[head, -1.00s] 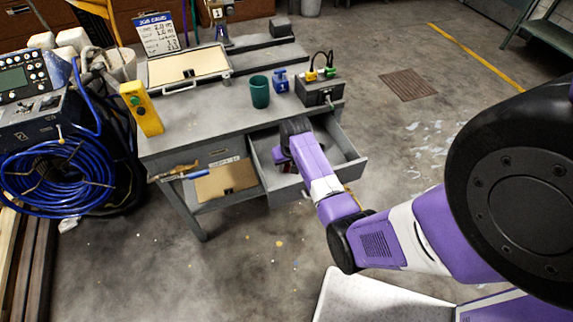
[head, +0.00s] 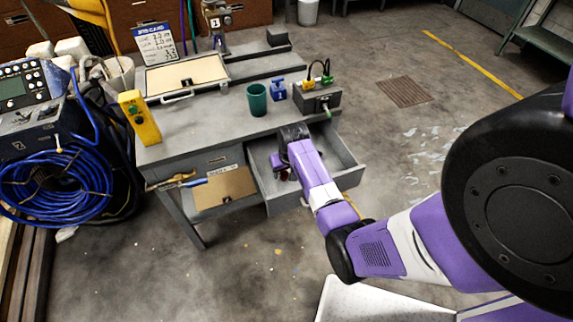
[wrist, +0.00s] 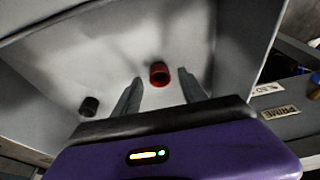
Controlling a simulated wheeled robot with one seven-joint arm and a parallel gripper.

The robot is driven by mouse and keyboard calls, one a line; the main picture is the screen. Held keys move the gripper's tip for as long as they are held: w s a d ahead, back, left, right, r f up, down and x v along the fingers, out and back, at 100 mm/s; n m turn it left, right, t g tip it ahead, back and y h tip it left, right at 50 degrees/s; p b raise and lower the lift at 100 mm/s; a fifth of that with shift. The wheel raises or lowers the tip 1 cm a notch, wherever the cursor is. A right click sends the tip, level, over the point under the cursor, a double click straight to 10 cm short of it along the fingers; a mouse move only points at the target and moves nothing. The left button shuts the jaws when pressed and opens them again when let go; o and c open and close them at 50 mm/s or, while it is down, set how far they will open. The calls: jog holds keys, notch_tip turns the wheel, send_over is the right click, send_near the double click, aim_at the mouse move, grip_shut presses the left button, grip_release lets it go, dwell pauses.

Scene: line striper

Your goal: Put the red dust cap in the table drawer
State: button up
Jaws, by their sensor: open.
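The red dust cap (wrist: 159,74) is inside the open table drawer (wrist: 60,50), apparently on its floor. In the wrist view it shows between and slightly beyond the fingertips of my gripper (wrist: 160,80), with a visible gap to each finger. My gripper is open and empty, reaching down into the drawer. In the head view the drawer (head: 338,166) is pulled out from the right side of the grey table, and my arm hides part of its inside.
A dark cap (wrist: 89,106) lies in the drawer left of my gripper. On the tabletop stand a green cup (head: 257,99), a blue item (head: 278,90) and a grey connector box (head: 318,98). A yellow pendant (head: 139,117) is at the left edge.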

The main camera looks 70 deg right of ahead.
aim_at(288, 186)
jog(key=v, duration=1.1)
jog(key=shift+p, duration=0.3)
